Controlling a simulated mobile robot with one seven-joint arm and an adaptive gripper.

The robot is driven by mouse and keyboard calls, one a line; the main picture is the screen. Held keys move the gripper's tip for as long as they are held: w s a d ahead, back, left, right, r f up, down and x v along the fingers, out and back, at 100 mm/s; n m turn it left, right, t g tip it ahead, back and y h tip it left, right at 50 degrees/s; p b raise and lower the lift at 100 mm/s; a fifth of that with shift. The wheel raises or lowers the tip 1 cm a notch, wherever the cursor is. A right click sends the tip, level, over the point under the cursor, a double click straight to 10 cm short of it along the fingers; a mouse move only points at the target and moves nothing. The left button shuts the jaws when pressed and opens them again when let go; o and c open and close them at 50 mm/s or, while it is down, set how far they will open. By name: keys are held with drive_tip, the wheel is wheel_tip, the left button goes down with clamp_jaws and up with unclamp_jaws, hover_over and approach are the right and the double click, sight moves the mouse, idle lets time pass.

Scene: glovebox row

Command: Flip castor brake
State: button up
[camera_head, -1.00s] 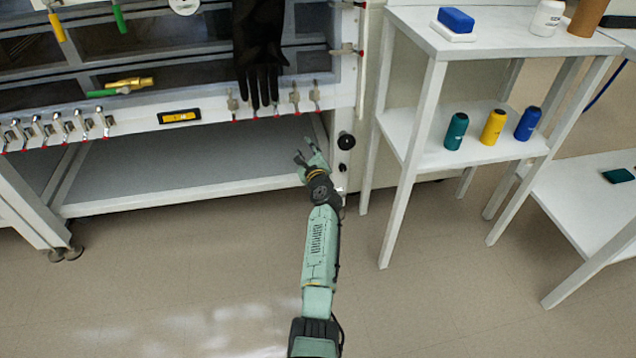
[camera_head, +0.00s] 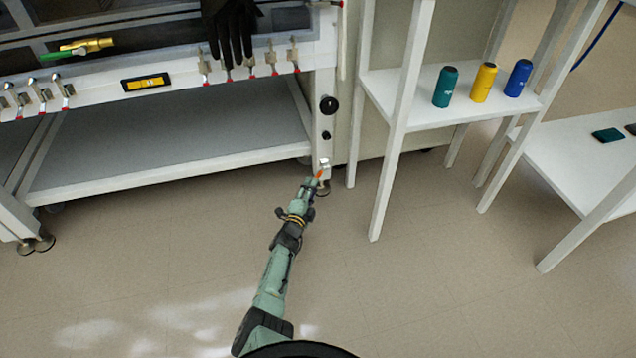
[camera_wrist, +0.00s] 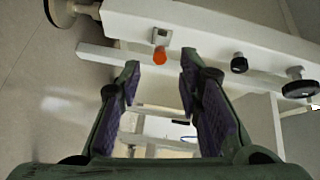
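The castor brake appears to be the small lever with an orange tip (camera_head: 319,174) on a metal bracket (camera_head: 324,163), low on the right front leg of the glovebox stand. In the wrist view the orange tip (camera_wrist: 160,56) hangs from its grey bracket (camera_wrist: 161,37) on the white leg (camera_wrist: 205,28). My gripper (camera_head: 313,182) is down at the foot of this leg. In the wrist view my gripper (camera_wrist: 159,72) is open, its two fingers apart and empty. The orange tip shows just beyond and between the fingertips; I see no contact.
Two black knobs (camera_head: 329,105) (camera_wrist: 239,63) sit higher on the leg. A white shelf unit (camera_head: 397,150) with several bottles stands close on the right. The floor (camera_head: 420,290) in front is clear.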

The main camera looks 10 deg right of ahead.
sight(318, 175)
drive_tip(key=b+x, duration=0.4)
drive_tip(key=x, duration=0.1)
drive_tip(key=shift+d+f, duration=0.1)
drive_tip(key=shift+f, duration=0.15)
drive_tip(key=shift+w+d+r+b, duration=0.2)
drive_tip(key=shift+w+d+b, duration=0.15)
drive_tip(key=shift+w+b, duration=0.4)
clamp_jaws()
